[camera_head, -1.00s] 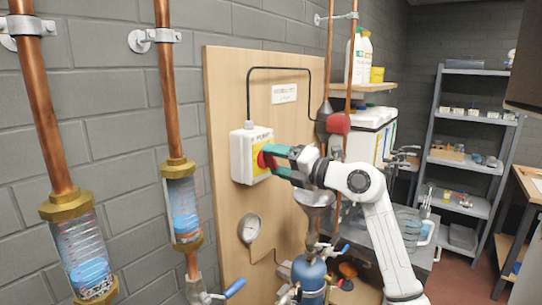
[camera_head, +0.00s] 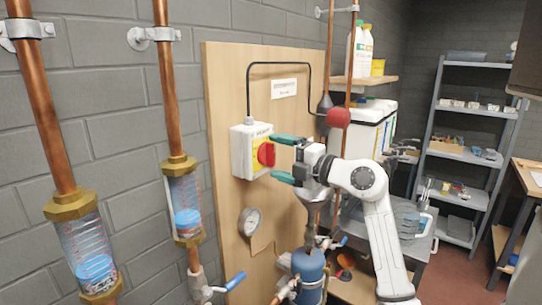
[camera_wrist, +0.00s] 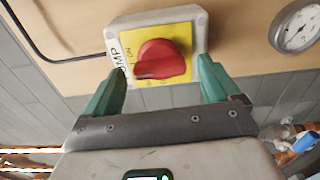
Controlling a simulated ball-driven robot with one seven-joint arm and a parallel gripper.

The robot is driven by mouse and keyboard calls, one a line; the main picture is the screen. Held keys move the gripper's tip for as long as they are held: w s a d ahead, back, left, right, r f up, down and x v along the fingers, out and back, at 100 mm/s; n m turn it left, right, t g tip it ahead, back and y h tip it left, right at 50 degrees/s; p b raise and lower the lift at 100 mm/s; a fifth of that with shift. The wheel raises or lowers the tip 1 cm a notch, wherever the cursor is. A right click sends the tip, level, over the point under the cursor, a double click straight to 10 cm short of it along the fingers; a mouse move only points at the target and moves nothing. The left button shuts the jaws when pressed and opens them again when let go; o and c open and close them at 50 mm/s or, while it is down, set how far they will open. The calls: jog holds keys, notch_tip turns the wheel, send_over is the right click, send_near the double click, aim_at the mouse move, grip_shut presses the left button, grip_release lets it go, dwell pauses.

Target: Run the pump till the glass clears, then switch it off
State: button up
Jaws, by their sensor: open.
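The pump switch is a white box (camera_head: 240,152) on the wooden board, with a red rotary knob (camera_head: 266,154) on a yellow plate. In the wrist view the red knob (camera_wrist: 160,63) has its handle lying roughly level; lettering beside it is partly readable as "ON". My gripper (camera_head: 288,158) is open just right of the knob, its green fingers apart and not touching it. The left sight glass (camera_head: 85,249) and right sight glass (camera_head: 184,200) hang on copper pipes. Each shows ring-like lines and a blue body low inside; clarity of the liquid is hard to tell.
A pressure gauge (camera_head: 250,222) sits low on the board, above a blue vessel (camera_head: 308,268). A blue-handled valve (camera_head: 233,282) is below the right glass. A red ball-like part (camera_head: 338,117) is on a pipe above my arm. Metal shelves (camera_head: 465,150) stand at the back right.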

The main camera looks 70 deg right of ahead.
jog(key=v, duration=0.7)
dwell(0.3)
jog(key=shift+s, duration=0.1)
dwell(0.4)
